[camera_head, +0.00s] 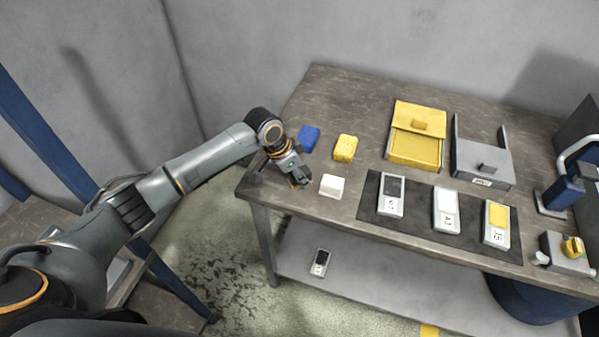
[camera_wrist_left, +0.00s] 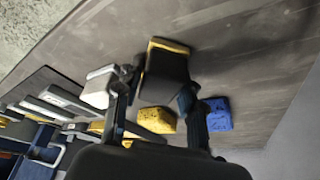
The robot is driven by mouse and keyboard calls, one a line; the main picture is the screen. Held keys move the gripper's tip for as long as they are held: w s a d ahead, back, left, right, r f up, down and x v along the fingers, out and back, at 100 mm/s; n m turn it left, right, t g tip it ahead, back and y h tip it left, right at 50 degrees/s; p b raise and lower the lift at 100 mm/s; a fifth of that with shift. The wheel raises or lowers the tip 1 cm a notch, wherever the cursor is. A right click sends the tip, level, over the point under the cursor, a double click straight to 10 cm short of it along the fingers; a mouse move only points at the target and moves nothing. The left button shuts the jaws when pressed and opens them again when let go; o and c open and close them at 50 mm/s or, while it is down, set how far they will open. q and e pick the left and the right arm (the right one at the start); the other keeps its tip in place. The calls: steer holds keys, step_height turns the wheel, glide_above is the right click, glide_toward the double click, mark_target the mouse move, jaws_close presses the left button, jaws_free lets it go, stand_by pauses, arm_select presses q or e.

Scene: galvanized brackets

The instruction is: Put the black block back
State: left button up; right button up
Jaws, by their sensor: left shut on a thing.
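My left gripper (camera_head: 294,178) is at the front left corner of the table, beside the white block (camera_head: 332,186). In the left wrist view the gripper (camera_wrist_left: 157,86) is shut on a black block (camera_wrist_left: 165,72) with yellowish edges. The block sits between the two fingers; in the head view it is mostly hidden by the gripper. I cannot tell whether it touches the table. On a dark mat (camera_head: 420,226) stand three labelled holders: one with a dark face (camera_head: 392,190), one white (camera_head: 446,208), one yellow (camera_head: 497,217). My right gripper is not in view.
A blue block (camera_head: 308,138) and a yellow block (camera_head: 345,148) lie behind the white block. A yellow box (camera_head: 415,148) and a grey box (camera_head: 482,160) stand at the back. A knobbed device (camera_head: 570,250) is at right. Another labelled holder (camera_head: 320,262) lies on the lower shelf.

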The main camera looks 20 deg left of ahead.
arm_select(q)
steer(key=o, duration=1)
steer(key=shift+f, duration=0.15)
steer(key=b+v, duration=0.1)
steer(key=v, duration=1.1)
